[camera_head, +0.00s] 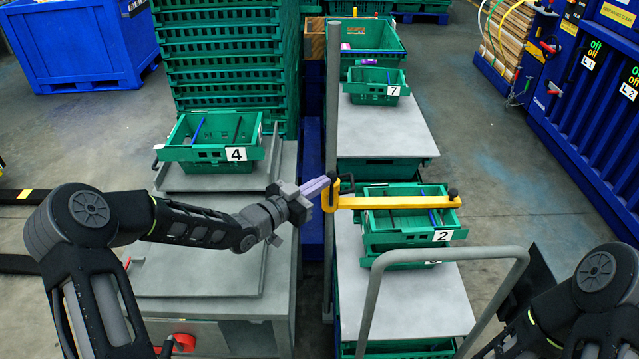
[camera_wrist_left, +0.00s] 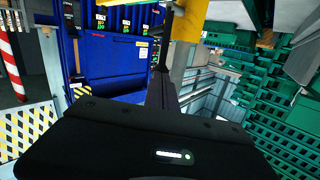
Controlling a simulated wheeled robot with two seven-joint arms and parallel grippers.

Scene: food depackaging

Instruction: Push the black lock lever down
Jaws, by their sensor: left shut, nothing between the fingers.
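A yellow bar (camera_head: 395,202) is fixed to the tall grey pole (camera_head: 333,90) by a yellow collar and reaches right over the green crate numbered 2. A small black part (camera_head: 346,181) stands by the collar, and a black knob (camera_head: 452,194) sits at the bar's far right end. I cannot tell which of them is the lock lever. My left gripper (camera_head: 319,185) is shut and empty, its fingertips close to the left of the collar; I cannot tell if they touch. In the left wrist view, yellow metal (camera_wrist_left: 187,50) shows just beside the dark fingers (camera_wrist_left: 165,85). My right gripper is out of view.
A green crate numbered 4 (camera_head: 208,152) stands on a grey table at left. Crate 2 (camera_head: 380,240) stands on a grey cart below the bar, with a grey handrail (camera_head: 440,255) in front. Crate 7 (camera_head: 372,92) is behind. Tall stacked green crates (camera_head: 222,60) stand at back left.

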